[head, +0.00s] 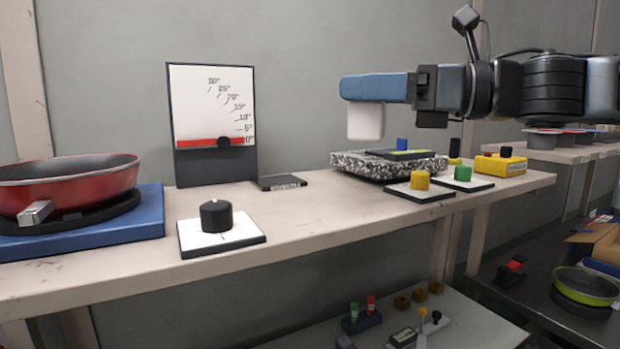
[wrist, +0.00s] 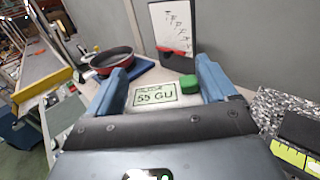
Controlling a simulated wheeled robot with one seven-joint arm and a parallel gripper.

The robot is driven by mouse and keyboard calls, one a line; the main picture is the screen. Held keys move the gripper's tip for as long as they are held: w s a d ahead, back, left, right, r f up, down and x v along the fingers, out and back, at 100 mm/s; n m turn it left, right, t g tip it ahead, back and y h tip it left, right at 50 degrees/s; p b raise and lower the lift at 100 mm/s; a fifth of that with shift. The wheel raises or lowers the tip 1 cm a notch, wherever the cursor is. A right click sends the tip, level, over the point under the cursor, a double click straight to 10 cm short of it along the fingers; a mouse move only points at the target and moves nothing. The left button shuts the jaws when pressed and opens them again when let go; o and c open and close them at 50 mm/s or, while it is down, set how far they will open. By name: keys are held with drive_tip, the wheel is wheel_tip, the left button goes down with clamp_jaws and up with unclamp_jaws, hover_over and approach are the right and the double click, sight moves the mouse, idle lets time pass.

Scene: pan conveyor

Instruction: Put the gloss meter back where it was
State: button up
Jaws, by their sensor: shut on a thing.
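The gloss meter is a white box (head: 365,122) hanging below the blue fingers of my gripper (head: 350,90) in the head view. My gripper (wrist: 163,85) is shut on it. The wrist view shows its top, with a display reading "55 GU" (wrist: 155,97) and a green button (wrist: 180,88). The meter is held upright above the shelf, near the left end of a speckled slab (head: 352,166). A flat black pad (head: 283,183) with small pale lettering, too small to read, lies on the shelf to the left of the meter and is bare.
A black knob (head: 216,216) and a red pan (head: 75,178) on a blue base are farther left. Yellow (head: 420,180) and green (head: 462,173) buttons stand in front of the slab. The shelf is clear between pad and slab.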

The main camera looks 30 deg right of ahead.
drive_tip(key=shift+w+a+f+b, duration=0.45)
drive_tip(key=shift+a+f+b, duration=0.45)
drive_tip(key=shift+a+f, duration=0.4)
drive_tip(key=shift+w+a+f+b, duration=0.5)
drive_tip(key=shift+a+f+b, duration=0.45)
drive_tip(key=shift+f, duration=0.6)
drive_tip(key=shift+w+a+f+b, duration=0.45)
drive_tip(key=shift+a+f+b, duration=0.35)
drive_tip(key=shift+a+f, duration=0.55)
drive_tip(key=shift+d+f, duration=0.1)
drive_tip(key=shift+f, duration=0.05)
drive_tip(key=shift+f, duration=0.15)
drive_tip(key=o, duration=1.2)
drive_tip(key=shift+r, duration=0.3)
drive_tip(key=b+v, duration=0.1)
drive_tip(key=v, duration=1.1)
drive_tip(key=shift+b, duration=0.3)
